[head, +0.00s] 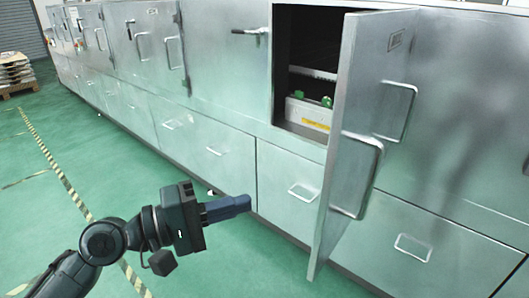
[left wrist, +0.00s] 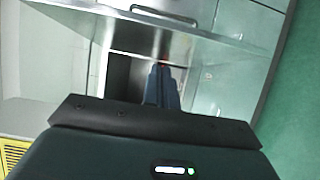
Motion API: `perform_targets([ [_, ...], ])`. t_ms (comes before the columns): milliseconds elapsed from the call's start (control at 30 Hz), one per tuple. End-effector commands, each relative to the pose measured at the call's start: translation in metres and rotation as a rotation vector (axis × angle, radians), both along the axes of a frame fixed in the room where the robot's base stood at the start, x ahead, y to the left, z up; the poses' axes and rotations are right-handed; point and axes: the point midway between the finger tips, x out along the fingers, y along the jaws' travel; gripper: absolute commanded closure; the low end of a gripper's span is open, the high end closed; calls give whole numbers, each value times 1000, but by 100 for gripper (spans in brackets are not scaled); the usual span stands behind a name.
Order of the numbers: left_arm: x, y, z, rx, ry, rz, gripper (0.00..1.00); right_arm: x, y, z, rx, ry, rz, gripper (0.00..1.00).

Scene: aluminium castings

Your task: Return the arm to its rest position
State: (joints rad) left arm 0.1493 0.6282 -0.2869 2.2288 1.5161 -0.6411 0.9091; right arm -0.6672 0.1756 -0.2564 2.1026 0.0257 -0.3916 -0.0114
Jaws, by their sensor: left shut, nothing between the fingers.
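My left arm comes in from the lower left in the head view. My left gripper (head: 246,203) is shut and empty, its fingers pointing right, over the green floor in front of the steel cabinets. Its shut fingers also show in the left wrist view (left wrist: 161,75). The open cabinet door (head: 362,110) stands to the right of the gripper, apart from it in the head view. My right gripper shows in neither view.
The long steel cabinet row (head: 225,90) has drawers below, with bar handles. Inside the open compartment is a pale box (head: 307,114) with green parts. Green floor (head: 120,190) with a striped line (head: 62,175) is clear. A loaded pallet (head: 17,88) stands far left.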

Motion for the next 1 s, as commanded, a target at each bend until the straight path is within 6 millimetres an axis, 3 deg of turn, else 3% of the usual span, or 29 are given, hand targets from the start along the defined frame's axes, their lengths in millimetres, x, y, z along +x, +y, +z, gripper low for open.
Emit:
perform_targets([
  [67,2,0,-8,17,-13,21,100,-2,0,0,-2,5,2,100],
  [167,7,4,-36,93,-64,94,100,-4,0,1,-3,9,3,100],
  [333,4,19,-123,404,-222,271,100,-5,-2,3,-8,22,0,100],
  [500,-32,39,-211,839,-376,338,100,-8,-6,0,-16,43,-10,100],
  [600,-62,48,-250,1076,-451,304,100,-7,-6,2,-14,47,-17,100],
  [800,-107,59,-289,1365,-550,195,100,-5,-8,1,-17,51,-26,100],
  [1000,-115,61,-296,1426,-579,164,100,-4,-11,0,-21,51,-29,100],
])
